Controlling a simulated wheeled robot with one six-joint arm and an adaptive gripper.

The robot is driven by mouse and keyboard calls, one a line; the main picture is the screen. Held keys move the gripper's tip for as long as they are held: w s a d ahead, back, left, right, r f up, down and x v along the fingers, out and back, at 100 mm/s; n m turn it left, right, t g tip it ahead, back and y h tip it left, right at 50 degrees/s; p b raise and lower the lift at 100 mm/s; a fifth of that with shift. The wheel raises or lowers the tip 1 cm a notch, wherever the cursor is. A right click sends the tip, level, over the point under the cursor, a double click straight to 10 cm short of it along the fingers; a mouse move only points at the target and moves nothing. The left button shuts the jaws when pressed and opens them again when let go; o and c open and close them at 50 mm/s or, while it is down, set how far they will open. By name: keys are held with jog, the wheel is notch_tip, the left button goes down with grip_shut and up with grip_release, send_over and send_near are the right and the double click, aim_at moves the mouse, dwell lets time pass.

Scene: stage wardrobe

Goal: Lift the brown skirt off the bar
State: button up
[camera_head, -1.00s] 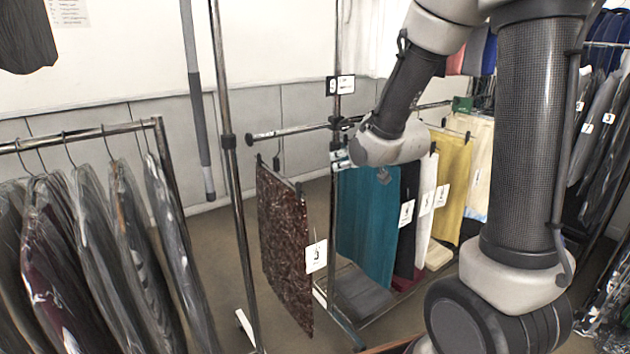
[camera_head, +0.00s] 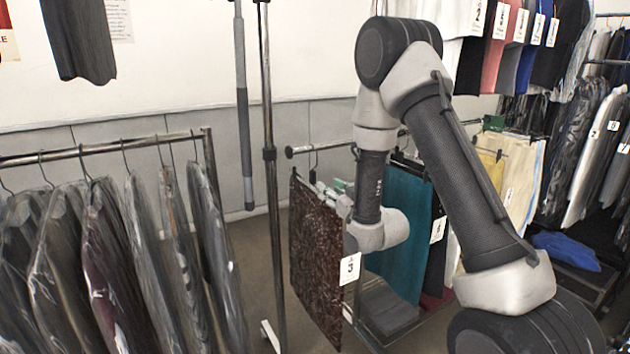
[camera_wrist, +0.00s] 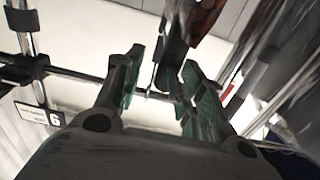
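The brown mottled skirt (camera_head: 315,265) hangs from a hanger near the left end of the bar (camera_head: 322,147) in the head view. It carries a white tag reading 3. My gripper (camera_head: 335,187) is at the skirt's top edge, partly hidden behind the skirt and my wrist. In the wrist view my gripper (camera_wrist: 160,68) has its two green-padded fingers apart. A thin hanger part (camera_wrist: 155,80) shows between them; I cannot tell whether they touch it. A dark reddish piece, likely the skirt (camera_wrist: 205,18), is at the top. The bar (camera_wrist: 75,75) runs across behind the fingers.
A teal skirt (camera_head: 400,225) hangs close to the right of my wrist, with more garments beyond. An upright pole (camera_head: 270,180) stands left of the brown skirt. A rack of bagged garments (camera_head: 110,270) fills the lower left.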

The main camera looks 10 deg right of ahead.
aim_at(314, 177)
jog(key=x, duration=1.1)
jog(key=shift+w, duration=0.2)
jog(key=shift+c, duration=0.4)
grip_shut()
jog(key=shift+r, duration=0.1)
jog(key=shift+r, duration=1.6)
jog(key=shift+v, duration=4.05)
